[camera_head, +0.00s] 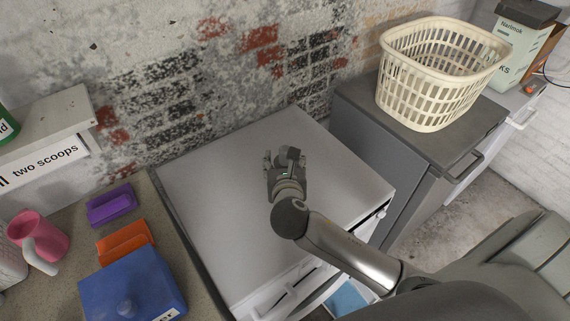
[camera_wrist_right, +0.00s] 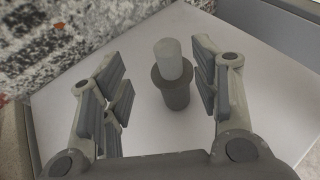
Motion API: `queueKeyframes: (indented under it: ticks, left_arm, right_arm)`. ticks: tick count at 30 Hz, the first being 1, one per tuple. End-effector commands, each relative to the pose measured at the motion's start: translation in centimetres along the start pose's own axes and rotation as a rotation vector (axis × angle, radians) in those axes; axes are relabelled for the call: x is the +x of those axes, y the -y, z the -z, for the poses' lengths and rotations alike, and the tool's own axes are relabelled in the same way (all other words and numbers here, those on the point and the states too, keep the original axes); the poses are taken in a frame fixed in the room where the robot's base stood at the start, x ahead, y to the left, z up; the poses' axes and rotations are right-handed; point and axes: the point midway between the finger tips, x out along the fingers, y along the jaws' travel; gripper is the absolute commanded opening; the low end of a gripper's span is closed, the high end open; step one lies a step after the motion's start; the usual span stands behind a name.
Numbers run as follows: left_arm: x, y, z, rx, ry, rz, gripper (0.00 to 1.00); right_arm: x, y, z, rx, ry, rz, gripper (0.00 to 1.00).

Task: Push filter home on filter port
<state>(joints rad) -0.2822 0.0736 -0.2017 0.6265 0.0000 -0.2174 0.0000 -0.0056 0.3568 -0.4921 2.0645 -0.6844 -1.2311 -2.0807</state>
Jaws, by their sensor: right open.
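In the right wrist view a pale grey cylinder, which looks like the filter (camera_wrist_right: 168,58), stands upright at the top of a darker grey flanged post, which looks like the filter port (camera_wrist_right: 176,97). I cannot tell how deep the cylinder sits. The post is on a light grey top (camera_head: 225,185). My right gripper (camera_head: 283,158) is open, its fingers apart on either side of the cylinder in the wrist view, with clear gaps and no visible contact. In the head view the gripper hides the filter and port. My left gripper is out of view.
A cream basket (camera_head: 437,75) stands on a dark grey cabinet (camera_head: 352,92) at right. At left are a blue box (camera_head: 130,285), an orange block (camera_head: 125,240), a purple block (camera_head: 111,205) and a pink mug (camera_head: 40,235). A brick wall (camera_head: 190,60) rises behind. The light top around the gripper is clear.

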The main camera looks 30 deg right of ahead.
Motion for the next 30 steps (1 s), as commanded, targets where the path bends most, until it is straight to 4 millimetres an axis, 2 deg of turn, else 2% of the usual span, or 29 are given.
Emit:
queueKeyframes:
  ticks: [3, 6, 8, 11, 16, 19, 24, 30]
  left_arm:
    - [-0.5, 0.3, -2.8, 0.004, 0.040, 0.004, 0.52]
    - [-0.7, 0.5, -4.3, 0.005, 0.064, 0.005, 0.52]
    - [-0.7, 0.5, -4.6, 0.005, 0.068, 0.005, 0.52]
    - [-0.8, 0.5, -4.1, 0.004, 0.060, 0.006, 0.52]
    - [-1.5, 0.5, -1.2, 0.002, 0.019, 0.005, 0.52]
    - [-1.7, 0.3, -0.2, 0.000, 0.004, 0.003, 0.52]
    - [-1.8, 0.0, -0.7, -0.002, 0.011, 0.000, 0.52]
    - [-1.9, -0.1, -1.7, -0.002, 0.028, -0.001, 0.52]
  right_arm:
    - [1.7, 0.1, -0.1, 0.002, 0.000, 0.003, 0.56]
    - [2.6, 0.1, -0.1, 0.003, 0.000, 0.002, 0.56]
    - [2.9, 0.1, -0.1, 0.004, 0.000, 0.001, 0.56]
    - [3.4, 0.2, 0.0, 0.003, -0.001, 0.001, 0.56]
    - [5.2, 0.7, 0.2, 0.004, -0.002, 0.003, 0.56]
    - [6.5, 0.9, 0.5, 0.004, -0.002, 0.003, 0.56]
    - [7.9, 0.8, 0.5, 0.005, -0.002, 0.001, 0.56]
    - [8.2, 0.8, 0.6, 0.006, -0.001, -0.001, 0.56]
